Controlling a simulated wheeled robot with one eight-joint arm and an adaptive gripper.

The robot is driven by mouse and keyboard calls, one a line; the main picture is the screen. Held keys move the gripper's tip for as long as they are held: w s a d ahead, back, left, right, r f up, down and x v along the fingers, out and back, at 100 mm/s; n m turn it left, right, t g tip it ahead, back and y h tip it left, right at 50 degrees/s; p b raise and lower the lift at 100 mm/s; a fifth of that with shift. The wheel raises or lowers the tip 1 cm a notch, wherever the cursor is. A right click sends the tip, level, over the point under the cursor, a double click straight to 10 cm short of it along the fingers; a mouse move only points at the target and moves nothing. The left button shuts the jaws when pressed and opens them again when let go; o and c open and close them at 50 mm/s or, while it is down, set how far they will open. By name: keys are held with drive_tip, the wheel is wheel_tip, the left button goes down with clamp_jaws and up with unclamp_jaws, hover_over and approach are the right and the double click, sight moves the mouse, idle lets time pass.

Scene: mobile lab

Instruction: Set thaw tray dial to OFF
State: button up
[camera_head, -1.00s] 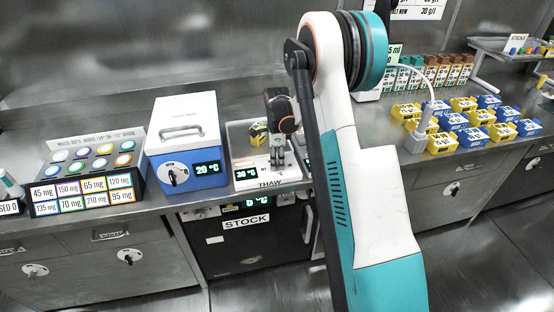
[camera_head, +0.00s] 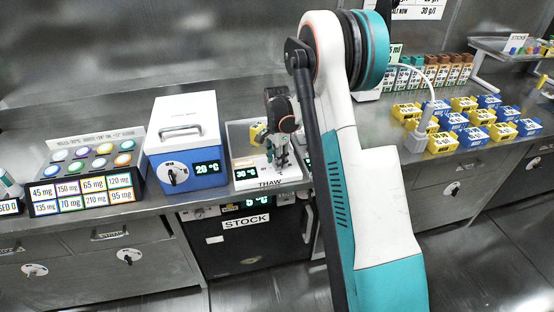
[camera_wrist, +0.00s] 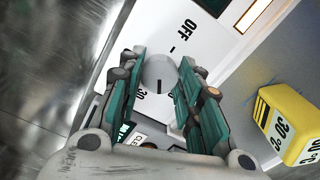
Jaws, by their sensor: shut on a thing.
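The white thaw tray (camera_head: 243,186) stands on the counter, labelled THAW, with its display reading 30 °C. Its grey round dial (camera_wrist: 160,72) is on the white front panel in the wrist view. The OFF label (camera_wrist: 187,30) and a tick are above and right of the dial. A dark line on the dial points down in that view, away from OFF. My gripper (camera_wrist: 163,78) is shut on the dial, a green-padded finger on each side. In the head view my gripper (camera_head: 280,165) is at the tray's right front, hiding the dial.
A blue-and-white box (camera_head: 185,140) showing 20 °C stands left of the tray. A black STOCK unit (camera_head: 250,245) is below. Yellow and blue blocks (camera_head: 440,142) stand right.

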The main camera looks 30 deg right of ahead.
drive_tip(key=n, duration=1.5)
drive_tip(key=shift+s+d, duration=0.1)
drive_tip(key=n, duration=0.7)
drive_tip(key=shift+n+b, duration=0.3)
drive_tip(key=shift+n, duration=0.1)
drive_tip(key=n, duration=0.6)
drive_tip(key=shift+d+n, duration=0.1)
drive_tip(key=shift+n, duration=0.5)
drive_tip(key=o, duration=1.1)
drive_tip(key=shift+c, duration=0.2)
